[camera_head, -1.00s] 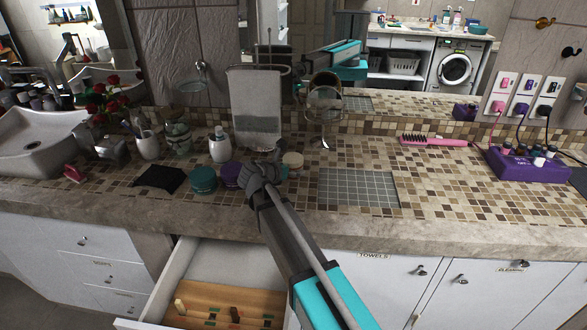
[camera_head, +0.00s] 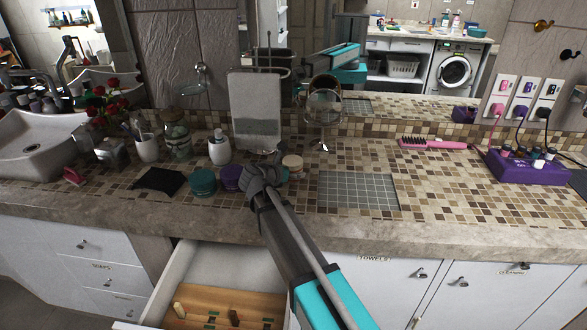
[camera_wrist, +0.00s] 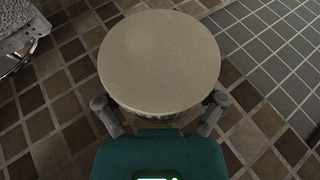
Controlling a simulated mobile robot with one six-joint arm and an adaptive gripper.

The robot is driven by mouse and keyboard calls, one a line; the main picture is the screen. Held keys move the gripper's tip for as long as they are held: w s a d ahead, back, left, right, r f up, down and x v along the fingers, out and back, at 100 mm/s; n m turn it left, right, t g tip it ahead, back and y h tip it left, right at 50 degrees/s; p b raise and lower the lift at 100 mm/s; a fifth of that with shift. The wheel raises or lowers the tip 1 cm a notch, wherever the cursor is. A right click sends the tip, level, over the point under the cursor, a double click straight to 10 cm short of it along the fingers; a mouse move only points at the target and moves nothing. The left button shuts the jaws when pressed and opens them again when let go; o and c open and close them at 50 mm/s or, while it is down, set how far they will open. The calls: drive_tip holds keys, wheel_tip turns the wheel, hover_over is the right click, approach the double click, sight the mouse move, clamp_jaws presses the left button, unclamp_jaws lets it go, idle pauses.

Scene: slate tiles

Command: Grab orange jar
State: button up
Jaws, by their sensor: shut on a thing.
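A round jar with a pale beige lid (camera_wrist: 160,62) fills the middle of the wrist view, between the two fingers of my gripper (camera_wrist: 160,112). The fingers are shut on its sides. The lid looks beige, more than orange; the jar's body is mostly hidden under it. In the head view the beige-lidded jar (camera_head: 292,162) shows just right of my gripper (camera_head: 275,163), which partly covers it. It appears upright at counter level; I cannot tell whether it touches the counter.
A purple jar (camera_head: 231,178) and a teal jar (camera_head: 203,181) stand left of my gripper. A round mirror (camera_head: 323,106) stands behind, right of a hanging towel (camera_head: 256,110). A grey grid mat (camera_head: 357,190) lies to the right. An open drawer (camera_head: 215,270) juts out below.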

sight(288, 164)
drive_tip(key=shift+r, duration=0.15)
wheel_tip(288, 164, up, 3)
drive_tip(key=p, duration=0.3)
drive_tip(key=s+a+r+p, duration=0.8)
drive_tip(key=a+r+p, duration=0.1)
drive_tip(key=a+p, duration=0.1)
drive_tip(key=shift+s+a+r, duration=0.2)
drive_tip(key=shift+a+r, duration=0.15)
drive_tip(key=shift+a, duration=0.3)
